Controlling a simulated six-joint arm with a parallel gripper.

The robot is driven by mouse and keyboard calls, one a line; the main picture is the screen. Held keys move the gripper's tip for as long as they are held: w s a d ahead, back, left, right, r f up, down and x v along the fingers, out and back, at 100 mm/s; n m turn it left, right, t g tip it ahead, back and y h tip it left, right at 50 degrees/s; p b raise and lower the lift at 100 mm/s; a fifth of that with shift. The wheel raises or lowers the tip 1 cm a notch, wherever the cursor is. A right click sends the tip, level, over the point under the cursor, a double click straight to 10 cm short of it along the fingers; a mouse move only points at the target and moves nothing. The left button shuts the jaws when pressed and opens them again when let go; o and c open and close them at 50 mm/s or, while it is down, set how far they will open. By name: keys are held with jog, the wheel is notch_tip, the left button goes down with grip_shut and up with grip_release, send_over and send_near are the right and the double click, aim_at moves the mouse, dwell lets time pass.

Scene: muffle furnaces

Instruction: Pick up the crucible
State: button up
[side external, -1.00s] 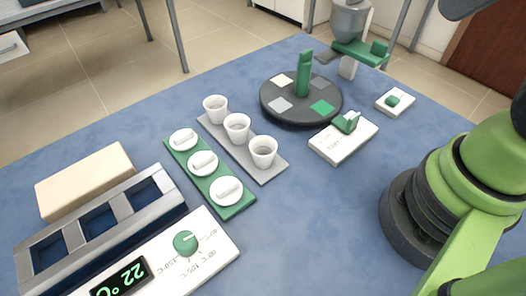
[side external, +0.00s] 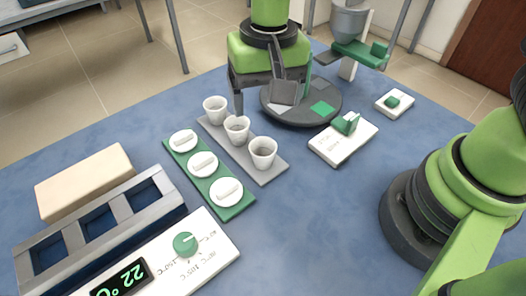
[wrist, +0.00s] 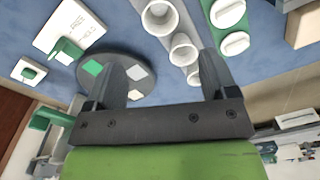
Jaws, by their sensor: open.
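Three white crucibles stand upright in a row on a grey strip tray (side external: 270,177): a rear one (side external: 215,108), a middle one (side external: 237,131) and a front one (side external: 263,153). In the wrist view, the front crucible (wrist: 160,17) is at the top, the middle crucible (wrist: 184,49) below it, and the rear crucible (wrist: 194,75) is partly hidden by a finger. My gripper (side external: 262,104) is open and empty, pointing down. In the side view one fingertip appears just above the middle crucible; contact cannot be told. The wrist view shows both fingers of my gripper (wrist: 163,72) spread apart.
A green tray (side external: 240,207) with white lids lies beside the crucibles. A dark turntable (side external: 300,118) stands behind my gripper. A white switch box (side external: 343,143), a heater panel (side external: 210,255), a metal rack (side external: 75,237) and a beige block (side external: 85,180) surround them.

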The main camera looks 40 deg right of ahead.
send_over(263, 147)
jog(key=s+a, duration=0.2)
notch_tip(263, 147, down, 6)
jog(key=f, duration=0.5)
jog(key=shift+w+d+f, duration=0.3)
jog(key=shift+d+f, duration=0.05)
jog(key=shift+d, duration=0.05)
jog(key=c, duration=1)
